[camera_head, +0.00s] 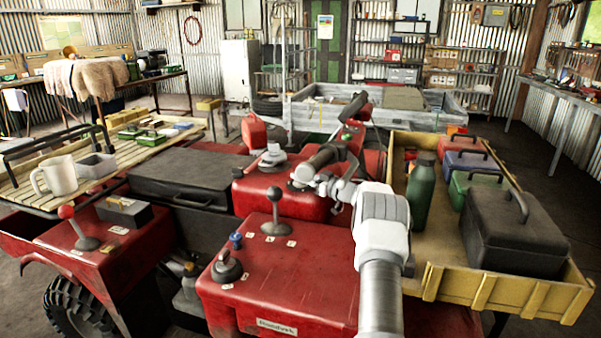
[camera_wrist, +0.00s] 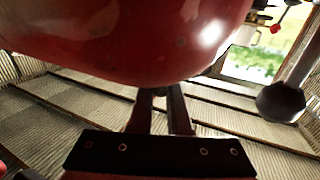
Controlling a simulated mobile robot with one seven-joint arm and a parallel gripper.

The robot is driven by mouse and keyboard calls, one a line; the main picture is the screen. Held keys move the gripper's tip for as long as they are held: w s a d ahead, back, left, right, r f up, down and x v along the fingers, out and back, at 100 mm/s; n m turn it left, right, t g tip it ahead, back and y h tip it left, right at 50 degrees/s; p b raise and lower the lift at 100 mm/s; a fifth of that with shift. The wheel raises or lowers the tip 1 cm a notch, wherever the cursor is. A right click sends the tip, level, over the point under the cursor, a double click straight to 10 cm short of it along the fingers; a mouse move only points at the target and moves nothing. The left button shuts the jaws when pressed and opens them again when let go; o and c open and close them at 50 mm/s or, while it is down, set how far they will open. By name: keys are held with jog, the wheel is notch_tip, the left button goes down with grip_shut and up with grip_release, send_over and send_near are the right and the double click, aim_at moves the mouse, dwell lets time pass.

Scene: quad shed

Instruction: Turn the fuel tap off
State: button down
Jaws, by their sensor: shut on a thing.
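In the wrist view the two dark fingers of my gripper (camera_wrist: 160,94) reach up to the lower edge of a large red rounded body (camera_wrist: 140,35). They are close together on a small part there, which I take to be the fuel tap. The fingers and the red body mostly hide it, so I cannot read which way its lever points. In the head view my wrist is beside the red tank (camera_head: 280,195), and my fingertips are hidden. A round cap (camera_head: 272,156) sits on top of the tank.
A black ball on a rod (camera_wrist: 281,102) is right of my fingers. A yellow crate (camera_head: 480,285) with a green bottle (camera_head: 420,190) and toolboxes is close to my arm's right.

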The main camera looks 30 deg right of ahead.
jog(key=shift+a+r+n+g+y, duration=0.1)
jog(key=shift+n+g+y, duration=0.4)
jog(key=shift+y, duration=0.4)
jog(key=c, duration=0.9)
grip_release()
jog(key=shift+o, duration=0.2)
jog(key=shift+m+t+h, duration=0.6)
jog(key=shift+h, duration=0.4)
jog(key=shift+m+h+b, duration=0.5)
jog(key=shift+h+b, duration=0.1)
jog(key=h+b, duration=0.1)
jog(key=m+h+b, duration=0.1)
jog(key=b, duration=0.1)
jog(key=shift+f+m+t+h, duration=0.3)
jog(key=shift+f+t+h, duration=0.05)
jog(key=shift+t+h, duration=0.05)
jog(key=m+h+b, duration=0.2)
jog(key=h+b, duration=0.1)
jog(key=b, duration=0.2)
